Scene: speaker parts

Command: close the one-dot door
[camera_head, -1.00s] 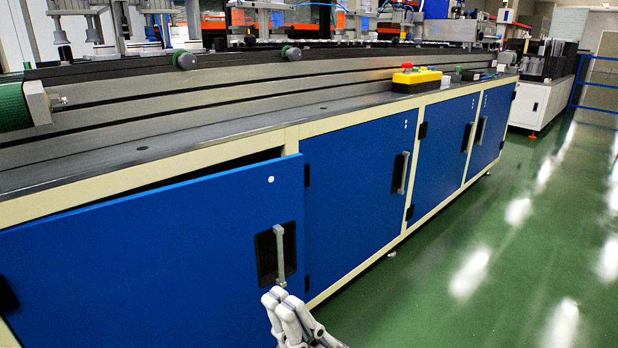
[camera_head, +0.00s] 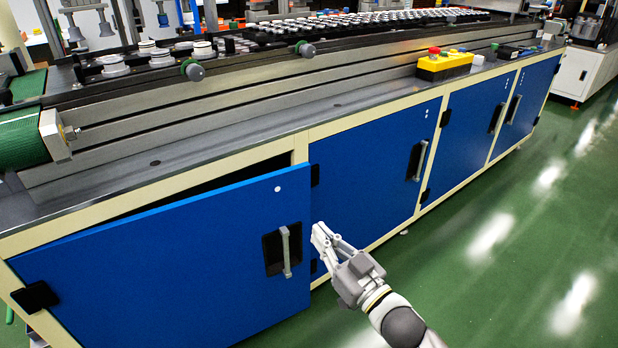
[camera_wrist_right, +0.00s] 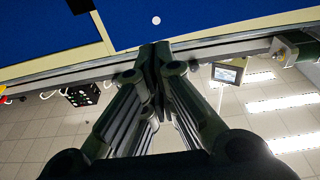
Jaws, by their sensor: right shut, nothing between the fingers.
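The one-dot door (camera_head: 170,265) is a blue panel with a single white dot near its top right corner. It stands ajar, hinged at the left, with a dark gap along its top edge. Its grey bar handle (camera_head: 286,252) sits in a black recess near the right edge. My right gripper (camera_head: 318,232) is shut and empty, just right of the door's free edge in the head view; whether it touches the door I cannot tell. The right wrist view shows its closed fingers (camera_wrist_right: 154,50) just below the white dot on the blue door (camera_wrist_right: 200,15). My left gripper is not in view.
The two-dot door (camera_head: 375,175) to the right and the doors beyond it look closed. A metal worktop (camera_head: 240,140) with rails runs above the doors. A yellow box with a red button (camera_head: 443,66) stands on it. Green floor (camera_head: 480,280) is free at the right.

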